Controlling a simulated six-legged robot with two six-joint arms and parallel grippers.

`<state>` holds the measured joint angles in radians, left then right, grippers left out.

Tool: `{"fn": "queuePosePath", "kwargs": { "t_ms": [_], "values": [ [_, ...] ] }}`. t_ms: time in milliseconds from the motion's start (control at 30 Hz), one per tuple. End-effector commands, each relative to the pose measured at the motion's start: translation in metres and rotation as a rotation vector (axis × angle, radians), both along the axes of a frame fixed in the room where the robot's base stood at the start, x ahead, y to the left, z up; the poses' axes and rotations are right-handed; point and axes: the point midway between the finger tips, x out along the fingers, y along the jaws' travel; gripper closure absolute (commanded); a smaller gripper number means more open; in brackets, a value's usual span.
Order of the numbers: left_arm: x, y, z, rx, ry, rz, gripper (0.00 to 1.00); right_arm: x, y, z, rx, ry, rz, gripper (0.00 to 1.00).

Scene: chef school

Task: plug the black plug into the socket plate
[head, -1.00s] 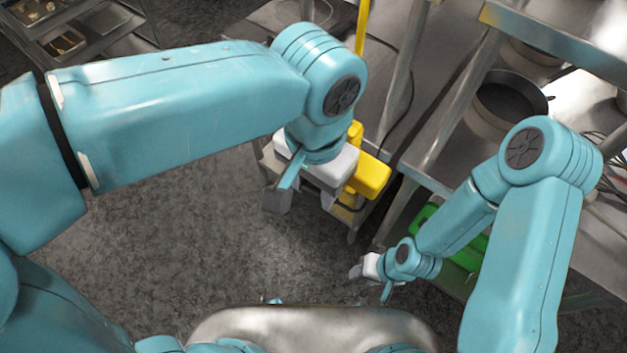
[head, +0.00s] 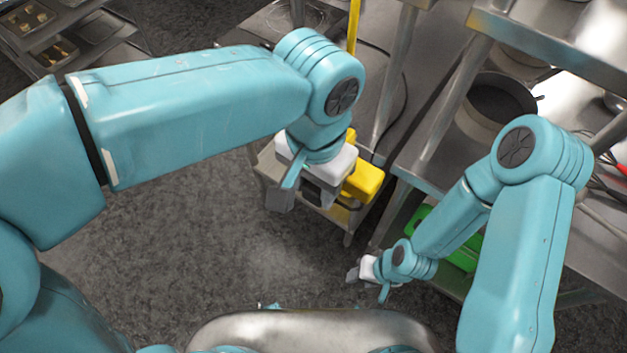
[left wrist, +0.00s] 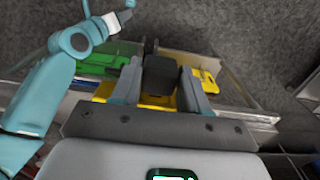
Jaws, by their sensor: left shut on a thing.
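My left gripper (head: 300,192) is above the floor by the low steel cart, shut on a dark block that looks like the black plug (left wrist: 160,75). In the left wrist view the plug sits between the two grey fingers of the left gripper (left wrist: 159,92). In the head view the plug is mostly hidden by the fingers and white palm. My right gripper (head: 368,275) hangs lower, apart from the left one, with nothing seen in it; its finger gap is unclear. I cannot make out the socket plate in either view.
A yellow block-like thing (head: 364,181) is just right of the left gripper, by the steel cart (head: 346,218). A green crate (head: 463,250) is on the lower shelf at right. A dark pan (head: 500,98) stands above. Bare floor (head: 200,250) lies left.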

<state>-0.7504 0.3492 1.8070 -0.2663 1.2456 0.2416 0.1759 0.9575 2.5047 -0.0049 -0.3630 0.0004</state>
Motion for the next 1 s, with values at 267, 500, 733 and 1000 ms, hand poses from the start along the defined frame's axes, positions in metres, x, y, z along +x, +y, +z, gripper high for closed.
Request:
{"fn": "queuePosePath", "kwargs": {
  "t_ms": [267, 500, 733, 1000],
  "values": [
    [-0.001, 0.000, 0.001, -0.006, -0.007, 0.000, 0.85, 0.000, 0.000, -0.001, 0.000, 0.000, 0.000, 0.57],
    [-0.007, 0.005, 0.001, -0.006, -0.006, 0.000, 0.85, 0.000, 0.000, -0.004, 0.000, 0.000, 0.000, 0.57],
    [-0.014, 0.010, 0.000, -0.005, -0.005, 0.000, 0.85, 0.000, 0.000, -0.007, 0.000, 0.000, 0.000, 0.57],
    [-0.019, 0.013, 0.001, -0.004, -0.004, 0.000, 0.85, 0.000, 0.000, -0.009, 0.000, 0.000, 0.000, 0.57]
  ]
}}
